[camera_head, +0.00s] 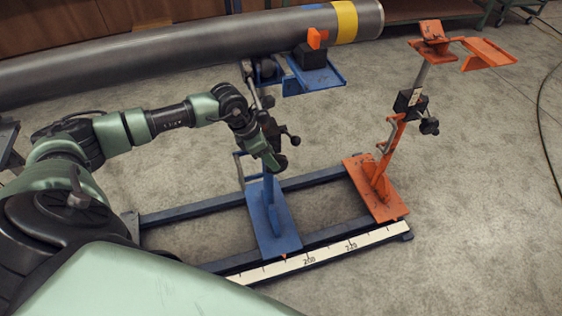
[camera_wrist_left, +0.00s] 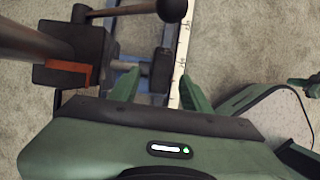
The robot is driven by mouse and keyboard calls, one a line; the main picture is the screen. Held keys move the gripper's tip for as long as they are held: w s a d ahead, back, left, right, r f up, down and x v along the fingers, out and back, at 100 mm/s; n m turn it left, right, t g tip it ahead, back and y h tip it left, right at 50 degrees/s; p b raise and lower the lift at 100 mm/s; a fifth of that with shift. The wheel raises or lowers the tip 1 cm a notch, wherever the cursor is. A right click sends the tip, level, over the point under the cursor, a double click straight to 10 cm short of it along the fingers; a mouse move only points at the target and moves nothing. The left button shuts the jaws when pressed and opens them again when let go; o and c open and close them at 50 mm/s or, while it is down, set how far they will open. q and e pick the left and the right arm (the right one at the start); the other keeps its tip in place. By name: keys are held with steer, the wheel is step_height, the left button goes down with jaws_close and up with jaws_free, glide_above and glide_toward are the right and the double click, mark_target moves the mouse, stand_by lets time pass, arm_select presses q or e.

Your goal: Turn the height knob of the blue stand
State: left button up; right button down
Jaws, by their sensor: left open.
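The blue stand (camera_head: 272,220) is upright on the floor rails, with its top bracket (camera_head: 315,76) beside the pipe. My left gripper (camera_head: 273,155) is at the stand's post, at mid height, and hides part of the clamp there. In the left wrist view my left gripper (camera_wrist_left: 160,92) is open. A dark round knob (camera_wrist_left: 160,70) lies between its two fingertips, with gaps on both sides. A black ball-ended handle (camera_wrist_left: 172,10) sticks out from the dark clamp block (camera_wrist_left: 78,55). I cannot tell whether any finger touches the knob.
A large grey pipe (camera_head: 190,50) with a yellow band lies behind the stand. An orange stand (camera_head: 378,190) stands to the right on the same blue rails. A white scale (camera_head: 330,250) runs along the front rail. The floor at right is clear except for a cable.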

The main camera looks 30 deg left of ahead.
mark_target(281, 163)
arm_select(q)
steer(key=f, duration=0.1)
steer(key=w+d+f, duration=0.2)
steer(key=f, duration=0.1)
steer(key=shift+w, duration=0.2)
steer(key=shift+w+d+f, duration=0.1)
steer(key=shift+d+f, duration=0.05)
steer(key=shift+f, duration=0.15)
steer(key=shift+c, duration=0.4)
jaws_close()
arm_select(e)
steer(key=shift+w+a+r, duration=0.1)
steer(key=shift+w+r, duration=0.1)
steer(key=shift+r, duration=0.05)
